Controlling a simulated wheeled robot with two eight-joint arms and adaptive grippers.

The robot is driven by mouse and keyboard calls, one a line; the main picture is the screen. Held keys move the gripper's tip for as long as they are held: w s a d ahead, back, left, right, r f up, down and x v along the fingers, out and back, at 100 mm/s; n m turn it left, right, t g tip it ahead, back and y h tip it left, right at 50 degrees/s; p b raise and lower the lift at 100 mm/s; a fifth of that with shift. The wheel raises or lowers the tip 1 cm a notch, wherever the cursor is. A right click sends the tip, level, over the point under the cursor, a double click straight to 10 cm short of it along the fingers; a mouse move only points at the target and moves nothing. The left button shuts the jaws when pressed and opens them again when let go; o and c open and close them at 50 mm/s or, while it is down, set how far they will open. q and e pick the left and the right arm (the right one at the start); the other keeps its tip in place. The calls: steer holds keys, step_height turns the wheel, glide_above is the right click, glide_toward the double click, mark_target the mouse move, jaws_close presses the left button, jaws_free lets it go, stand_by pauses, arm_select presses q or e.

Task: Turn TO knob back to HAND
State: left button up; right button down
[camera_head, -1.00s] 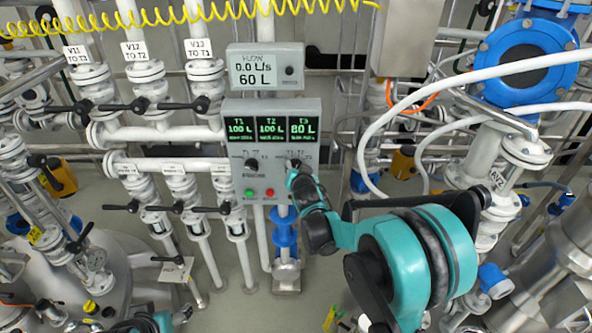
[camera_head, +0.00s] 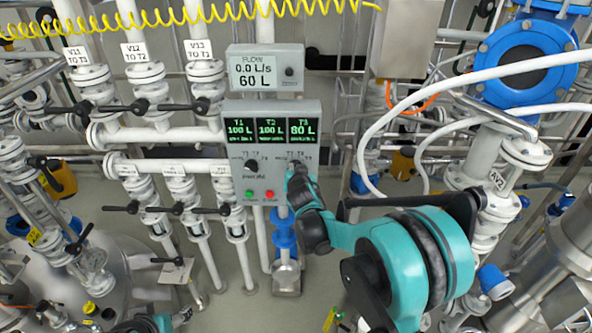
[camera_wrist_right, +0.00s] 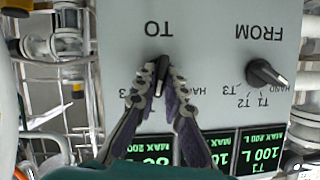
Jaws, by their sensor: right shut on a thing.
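The TO knob (camera_wrist_right: 161,78) is a black pointer knob on the grey control panel. In the wrist view, which shows the panel upside down, its bar stands nearly upright in the picture. My right gripper (camera_wrist_right: 160,80) is shut on it, with one ribbed finger on each side. The fingers hide most of its position labels; part of HAND shows to the right. In the head view my right gripper (camera_head: 297,172) covers the knob at the panel's lower right. A teal and dark part of my left arm (camera_head: 150,323) shows at the bottom edge; its jaws are unclear.
The FROM knob (camera_wrist_right: 265,73) is beside the TO knob and points towards its HAND label. The panel's tank display (camera_head: 270,129) reads 100 L, 100 L and 80 L. Green (camera_head: 249,194) and red (camera_head: 269,195) buttons sit below. White hoses (camera_head: 375,140) hang at the right.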

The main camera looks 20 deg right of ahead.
steer(key=shift+w+a+f+n+g+h+b, duration=0.15)
steer(key=shift+n+h+b, duration=0.8)
steer(key=shift+n, duration=0.7)
steer(key=shift+s+a+n+g+h+b, duration=0.15)
steer(key=shift+n+h+b, duration=0.4)
steer(key=shift+n+h, duration=0.95)
steer(key=shift+w+a+f+n+h+b, duration=0.15)
steer(key=shift+n+h+b, duration=0.65)
steer(key=shift+n, duration=1.05)
steer(key=c, duration=1.6)
jaws_free()
steer(key=shift+r, duration=0.1)
